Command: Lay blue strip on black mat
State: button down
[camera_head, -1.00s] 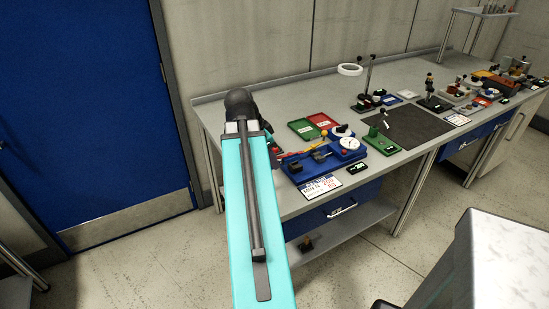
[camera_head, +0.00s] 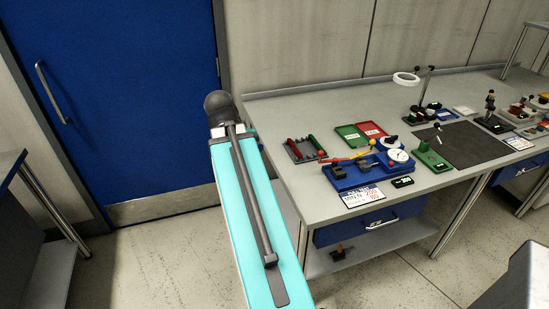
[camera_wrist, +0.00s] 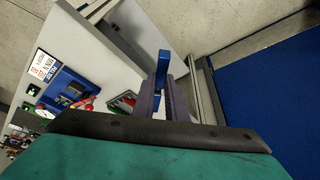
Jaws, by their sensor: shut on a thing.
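My gripper (camera_wrist: 163,97) shows in the wrist view, its dark fingers shut on a blue strip (camera_wrist: 163,64) that sticks out beyond the fingertips. In the head view my own arm hides the gripper and the strip. The black mat (camera_head: 468,143) lies flat on the grey workbench in the head view, right of the green fixture. The part of it that shows is bare. My arm is well to the left of the mat, by the bench's left end.
The workbench (camera_head: 290,205) holds a blue gauge fixture (camera_head: 350,175), a green fixture (camera_head: 431,158), red and green trays (camera_head: 371,130) and a dark tray with red parts (camera_head: 304,149). A ring lamp (camera_head: 406,79) stands behind. A blue door (camera_head: 120,90) is at left.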

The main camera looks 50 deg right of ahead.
jog(key=w+a+r+n+t+y, duration=0.1)
jog(key=w+a+n, duration=0.4)
jog(key=a, duration=0.7)
jog(key=w+a+r+n+t+y, duration=0.1)
jog(key=w+a+n, duration=0.4)
jog(key=a, duration=0.7)
jog(key=w+a+r+n+t+y, duration=0.1)
jog(key=w+a+n, duration=0.4)
jog(key=a, duration=0.8)
jog(key=shift+w+r+n+t+y, duration=0.2)
jog(key=shift+w+n+t+y, duration=0.1)
jog(key=shift+w+y, duration=0.5)
